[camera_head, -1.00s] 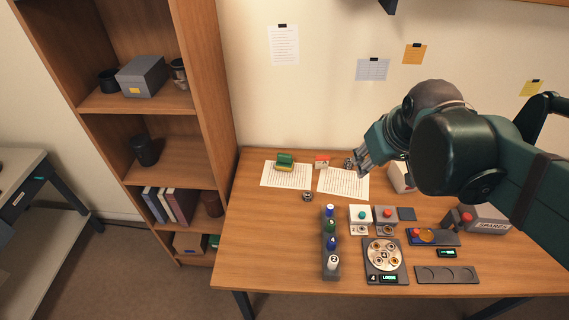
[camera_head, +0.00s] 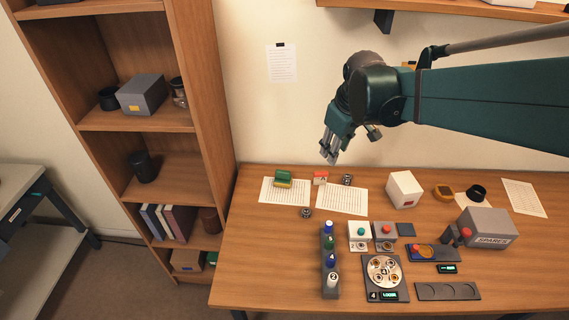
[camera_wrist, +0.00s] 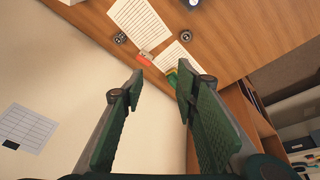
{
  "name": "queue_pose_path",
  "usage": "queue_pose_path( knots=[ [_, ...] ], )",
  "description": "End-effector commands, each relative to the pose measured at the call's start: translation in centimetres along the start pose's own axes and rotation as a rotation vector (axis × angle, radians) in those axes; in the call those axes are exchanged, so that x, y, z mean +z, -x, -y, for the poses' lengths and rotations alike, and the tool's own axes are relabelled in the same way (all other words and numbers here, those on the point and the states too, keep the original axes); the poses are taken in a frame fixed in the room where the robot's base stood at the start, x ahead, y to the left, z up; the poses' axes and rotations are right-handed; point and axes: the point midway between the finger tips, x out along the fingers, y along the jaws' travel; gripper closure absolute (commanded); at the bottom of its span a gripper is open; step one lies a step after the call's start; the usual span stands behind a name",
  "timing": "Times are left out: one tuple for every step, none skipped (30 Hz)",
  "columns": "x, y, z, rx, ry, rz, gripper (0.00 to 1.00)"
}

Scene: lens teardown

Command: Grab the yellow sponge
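The yellow sponge (camera_head: 282,184) lies on a sheet of paper at the back left of the desk, with a green layer or block on top of it. In the wrist view the green and yellow piece (camera_wrist: 172,77) shows small, just beyond and between my fingertips, partly beside the right finger. My gripper (camera_head: 329,156) is above the back of the desk, to the right of the sponge and higher than it. In the wrist view my gripper (camera_wrist: 158,82) has its two fingers wide apart with nothing between them.
A red and white block (camera_head: 320,178) and a small dark ring part (camera_head: 347,180) stand right of the sponge. A white box (camera_head: 404,190) is farther right. A bottle rack (camera_head: 329,270) stands in front. The bookshelf (camera_head: 205,120) rises left of the desk.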

Motion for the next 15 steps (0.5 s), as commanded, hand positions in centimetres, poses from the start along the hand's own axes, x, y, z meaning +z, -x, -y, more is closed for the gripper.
queue_pose_path(
  knots=[
    [-0.8, -0.6, -0.1, -0.006, 0.018, 0.007, 0.7],
    [-1.2, -0.9, -0.1, -0.01, 0.031, 0.011, 0.7],
    [-1.8, -1.4, -0.1, -0.014, 0.048, 0.016, 0.7],
    [-2.2, -1.7, -0.2, -0.018, 0.06, 0.02, 0.7],
    [-2.6, -2.0, -0.2, -0.022, 0.072, 0.024, 0.7],
    [-3.1, -2.5, -0.2, -0.027, 0.088, 0.03, 0.7],
    [-3.5, -2.9, -0.2, -0.031, 0.1, 0.034, 0.7],
    [-3.9, -3.3, -0.2, -0.034, 0.112, 0.038, 0.7],
    [-4.4, -3.8, -0.3, -0.039, 0.129, 0.042, 0.7],
    [-4.8, -4.2, -0.3, -0.043, 0.14, 0.046, 0.7],
    [-5.2, -4.6, -0.2, -0.047, 0.153, 0.051, 0.7],
    [-5.7, -5.1, -0.2, -0.053, 0.17, 0.056, 0.7],
    [-6.1, -5.5, -0.2, -0.056, 0.182, 0.059, 0.7],
    [-6.5, -5.9, -0.1, -0.06, 0.194, 0.063, 0.7],
    [-7.0, -6.5, -0.1, -0.065, 0.211, 0.068, 0.7]
  ],
)
